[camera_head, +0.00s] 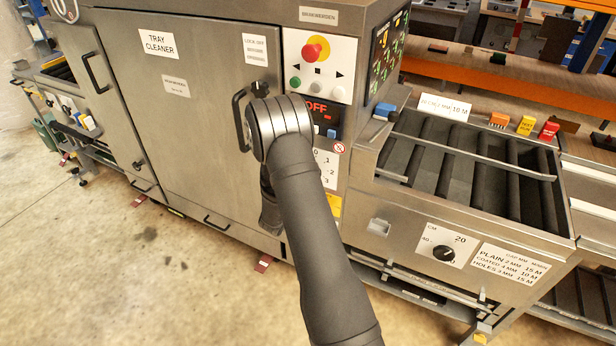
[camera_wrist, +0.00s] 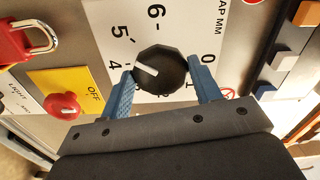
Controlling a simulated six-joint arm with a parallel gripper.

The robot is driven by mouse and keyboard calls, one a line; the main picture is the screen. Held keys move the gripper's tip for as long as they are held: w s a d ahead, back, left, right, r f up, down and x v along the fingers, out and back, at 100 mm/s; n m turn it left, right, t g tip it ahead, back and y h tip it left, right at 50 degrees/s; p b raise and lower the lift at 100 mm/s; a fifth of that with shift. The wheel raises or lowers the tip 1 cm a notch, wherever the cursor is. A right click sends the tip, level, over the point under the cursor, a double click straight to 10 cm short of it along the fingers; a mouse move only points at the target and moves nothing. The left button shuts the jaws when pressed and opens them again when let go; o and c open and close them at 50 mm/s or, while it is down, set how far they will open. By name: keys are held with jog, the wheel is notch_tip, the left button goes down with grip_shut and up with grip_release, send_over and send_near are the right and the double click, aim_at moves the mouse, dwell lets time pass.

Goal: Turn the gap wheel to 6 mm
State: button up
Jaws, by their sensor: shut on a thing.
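The gap wheel (camera_wrist: 165,68) is a black faceted knob with a white pointer, on a white "GAP MM" dial in the wrist view. The pointer is turned to the left of the picture, at about the 4. The 5 and 6 (camera_wrist: 155,12) lie clockwise from it, and 0 is on the right. My gripper (camera_wrist: 160,76) has its two blue fingers on opposite sides of the wheel, shut on it. The fingers cover part of the lower scale. In the head view my arm hides the wheel and fingers; part of the dial plate (camera_head: 327,168) shows beside it.
A red padlock (camera_wrist: 28,40) and a red OFF switch on a yellow plate (camera_wrist: 78,82) are left of the wheel in the wrist view. In the head view, a red emergency button (camera_head: 314,50) and lit OFF display (camera_head: 317,107) are above; a roller conveyor (camera_head: 470,170) stands right.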

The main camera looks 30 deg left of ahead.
jog(key=m, duration=1)
jog(key=shift+r, duration=0.15)
jog(key=shift+m, duration=0.5)
jog(key=o, duration=1)
jog(key=shift+c, duration=0.2)
jog(key=s, duration=1.7)
jog(key=shift+s, duration=0.25)
jog(key=shift+w, duration=0.15)
jog(key=w, duration=1.7)
